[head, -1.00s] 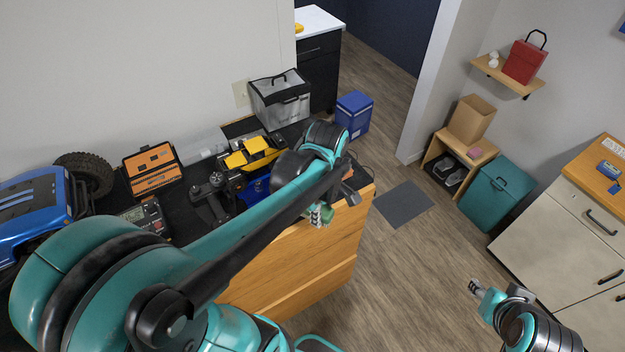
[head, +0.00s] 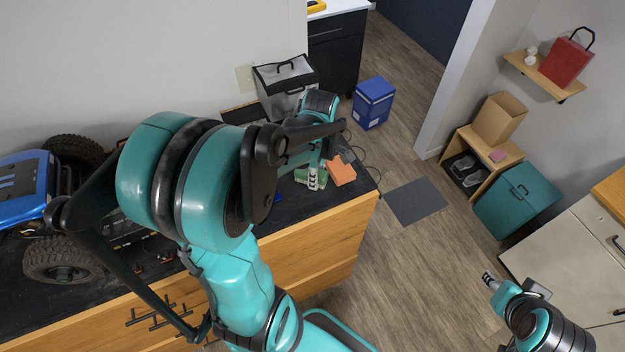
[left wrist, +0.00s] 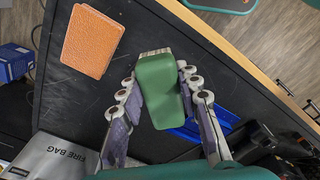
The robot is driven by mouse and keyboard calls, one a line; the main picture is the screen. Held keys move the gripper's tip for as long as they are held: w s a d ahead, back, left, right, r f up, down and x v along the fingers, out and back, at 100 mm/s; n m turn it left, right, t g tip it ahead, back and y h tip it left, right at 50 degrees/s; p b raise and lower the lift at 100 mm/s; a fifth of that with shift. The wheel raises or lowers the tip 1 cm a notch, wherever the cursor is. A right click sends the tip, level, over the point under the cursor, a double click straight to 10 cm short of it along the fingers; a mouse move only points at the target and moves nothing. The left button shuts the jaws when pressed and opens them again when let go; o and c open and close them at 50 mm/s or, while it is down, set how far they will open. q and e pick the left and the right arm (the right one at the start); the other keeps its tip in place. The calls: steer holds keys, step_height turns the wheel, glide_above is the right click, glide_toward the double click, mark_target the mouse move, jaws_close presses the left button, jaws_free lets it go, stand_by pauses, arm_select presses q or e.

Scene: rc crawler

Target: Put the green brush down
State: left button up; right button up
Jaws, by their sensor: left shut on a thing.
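The green brush (left wrist: 158,88) is between the two fingers of my left gripper (left wrist: 157,74), which is shut on it. A strip of pale bristles shows at its far end in the left wrist view. In the head view the brush (head: 302,177) and my left gripper (head: 314,178) are at the right end of the black-topped bench (head: 300,207), beside an orange block (head: 341,171). I cannot tell whether the brush touches the bench top. My right gripper (head: 488,279) hangs over the floor at lower right, empty; its finger opening is too small to tell.
The orange block (left wrist: 92,41) lies left of the brush in the wrist view; a blue item (left wrist: 212,122) lies partly behind the brush. The grey fire bag (left wrist: 50,157) stands close by. A blue truck (head: 22,195) occupies the bench's left.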

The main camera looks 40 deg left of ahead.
arm_select(q)
steer(key=shift+w+a+f, duration=0.25)
steer(key=shift+a+f, duration=0.1)
steer(key=shift+a, duration=0.15)
steer(key=shift+w+a+f, duration=0.25)
steer(key=shift+a+f, duration=0.05)
steer(key=shift+a, duration=0.2)
steer(key=shift+a+f, duration=0.15)
steer(key=shift+f, duration=0.1)
step_height(320, 180, down, 3)
steer(key=shift+f+b, duration=0.2)
steer(key=shift+b, duration=0.15)
steer(key=shift+f, duration=0.15)
steer(key=shift+s, duration=0.1)
steer(key=shift+f, duration=0.15)
steer(key=o, duration=1.2)
